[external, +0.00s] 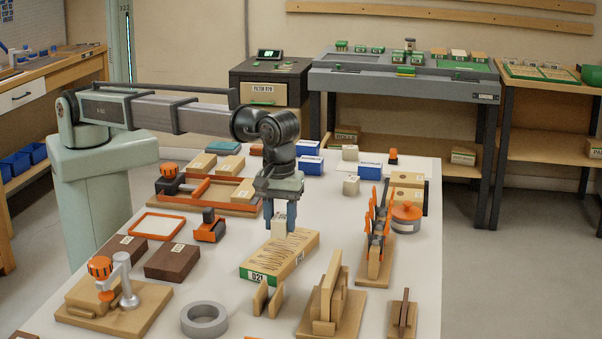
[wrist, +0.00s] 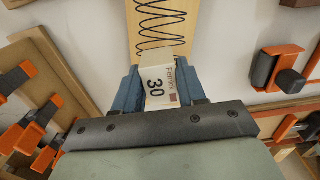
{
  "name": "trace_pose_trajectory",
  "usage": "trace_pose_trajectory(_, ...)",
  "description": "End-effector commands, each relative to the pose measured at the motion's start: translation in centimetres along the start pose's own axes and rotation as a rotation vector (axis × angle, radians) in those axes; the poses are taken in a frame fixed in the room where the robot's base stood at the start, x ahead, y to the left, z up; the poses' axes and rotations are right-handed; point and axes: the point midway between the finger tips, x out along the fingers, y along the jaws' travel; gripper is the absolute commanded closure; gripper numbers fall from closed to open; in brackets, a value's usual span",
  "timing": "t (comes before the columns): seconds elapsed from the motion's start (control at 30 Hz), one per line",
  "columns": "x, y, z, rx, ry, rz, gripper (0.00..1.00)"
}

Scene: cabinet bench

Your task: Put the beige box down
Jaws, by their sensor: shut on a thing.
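My gripper (external: 279,217) hangs over the middle of the white bench, pointing down, with its blue fingers shut on a small beige box (external: 279,227). In the wrist view the spring-drawn box (wrist: 155,25) shows beyond the beige box. Whether the beige box touches it I cannot tell.
An orange-clamped fixture (external: 375,240) stands right of my gripper, and an orange clamp block (external: 209,229) stands to the left. Brown blocks (external: 172,261), a grey ring (external: 204,318) and wooden stands (external: 330,305) lie nearer. Blue-and-white boxes (external: 311,165) are behind. Small bare bench patches lie between.

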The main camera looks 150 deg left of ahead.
Motion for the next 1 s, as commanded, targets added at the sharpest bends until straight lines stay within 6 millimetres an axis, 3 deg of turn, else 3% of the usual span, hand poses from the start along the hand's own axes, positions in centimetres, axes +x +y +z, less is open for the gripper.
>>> trace_pose_trajectory(0.27,3.1,0.0,0.0,0.0,0.0,-0.001,0.92)
trace_pose_trajectory(0.67,3.5,0.0,0.0,0.001,0.0,0.0,0.92)
trace_pose_trajectory(0.7,3.6,0.0,0.0,0.001,0.0,0.0,0.59)
trace_pose_trajectory(1.0,3.6,0.0,0.0,0.0,0.0,0.0,0.34)
